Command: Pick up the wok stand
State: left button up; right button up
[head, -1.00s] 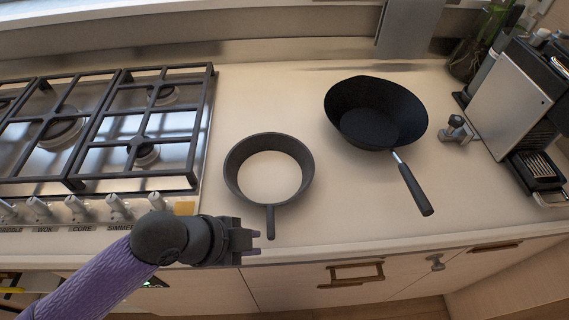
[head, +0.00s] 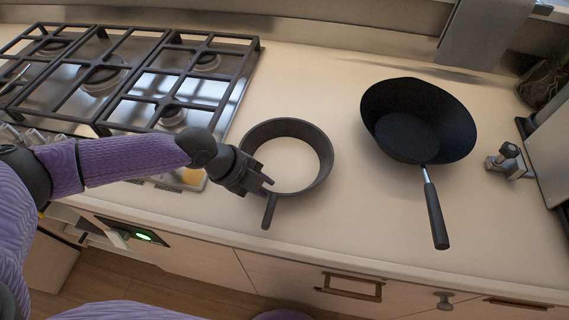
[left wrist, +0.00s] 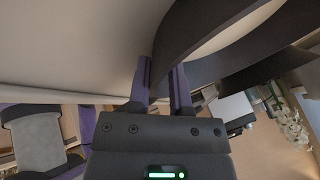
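The wok stand is a dark ring with a short handle (head: 323,171). It rests flat on the counter, right of the hob. My left gripper (head: 268,184) is at the front left of the ring, close to where the handle begins. In the left wrist view, the two fingers (left wrist: 161,85) stand close together with a dark strip of the wok stand (left wrist: 168,42) between them. They look closed on it, though the contact is partly hidden. The handle points toward the counter's front edge. My right gripper is not in view.
A black wok (head: 408,135) stands right of the wok stand, its handle pointing forward. The gas hob (head: 135,100) lies to the left. A metal fitting (head: 508,160) and an appliance (head: 553,160) are at the far right. Counter (head: 345,215) is bare between stand and wok.

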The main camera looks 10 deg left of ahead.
pick_arm(q)
grip_shut()
jog(key=shift+d, duration=0.1)
dwell(1.3)
